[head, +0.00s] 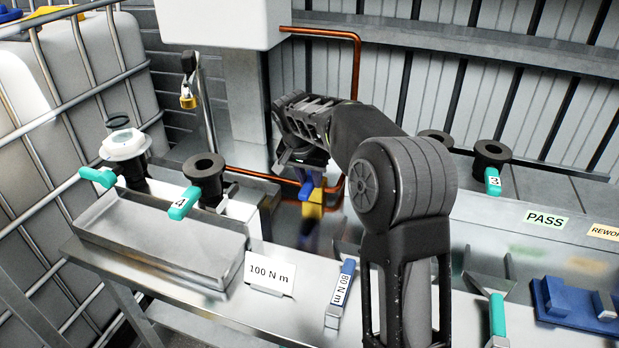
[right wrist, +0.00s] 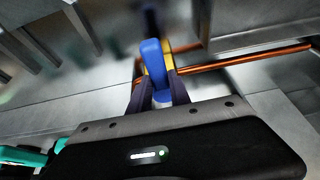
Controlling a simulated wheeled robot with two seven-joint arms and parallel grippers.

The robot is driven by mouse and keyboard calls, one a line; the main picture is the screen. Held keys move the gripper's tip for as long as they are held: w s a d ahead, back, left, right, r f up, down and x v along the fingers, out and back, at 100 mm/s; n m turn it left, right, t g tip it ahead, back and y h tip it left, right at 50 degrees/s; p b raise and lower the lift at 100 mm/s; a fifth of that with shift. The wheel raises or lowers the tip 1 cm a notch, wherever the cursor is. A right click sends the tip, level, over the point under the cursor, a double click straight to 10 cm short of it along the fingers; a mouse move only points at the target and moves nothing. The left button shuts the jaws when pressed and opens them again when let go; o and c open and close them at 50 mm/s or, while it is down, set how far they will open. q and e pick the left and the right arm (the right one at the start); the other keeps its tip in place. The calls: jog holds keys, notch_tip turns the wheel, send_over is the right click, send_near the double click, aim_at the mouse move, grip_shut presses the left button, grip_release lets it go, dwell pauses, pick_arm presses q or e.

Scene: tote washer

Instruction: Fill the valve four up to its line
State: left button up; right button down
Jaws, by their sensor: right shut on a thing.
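Valve four (head: 204,168) has a dark, round, open top and a teal lever marked 4 (head: 184,203). It stands on the bench at the left in the head view. Its inside and any fill line cannot be made out. My right gripper (head: 304,178) is well to the right of valve four, pointing down. It is shut on a blue-and-yellow thing (head: 313,208), whose blue part (right wrist: 154,60) shows between the fingers in the right wrist view. I cannot tell whether that thing joins the copper pipe behind it. My left gripper is not in view.
A copper pipe (head: 357,75) runs behind my right gripper. A metal tray (head: 160,234) and a "100 N m" card (head: 269,274) lie in front of valve four. A white-capped fitting (head: 124,146) stands behind left. Valve 3 (head: 492,155) is at the right.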

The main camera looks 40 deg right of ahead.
dwell(0.9)
jog(key=shift+s+d+f+n+b, duration=0.1)
jog(key=shift+s+d+n+b, duration=0.1)
jog(key=shift+n+b, duration=0.3)
jog(key=shift+s+d+n+t+y, duration=0.15)
jog(key=shift+n+t+y, duration=0.2)
jog(key=shift+n, duration=0.35)
jog(key=c, duration=1.2)
grip_release()
jog(key=shift+r, duration=0.2)
jog(key=v, duration=0.7)
jog(key=shift+r+b, duration=0.25)
jog(key=shift+b, duration=0.05)
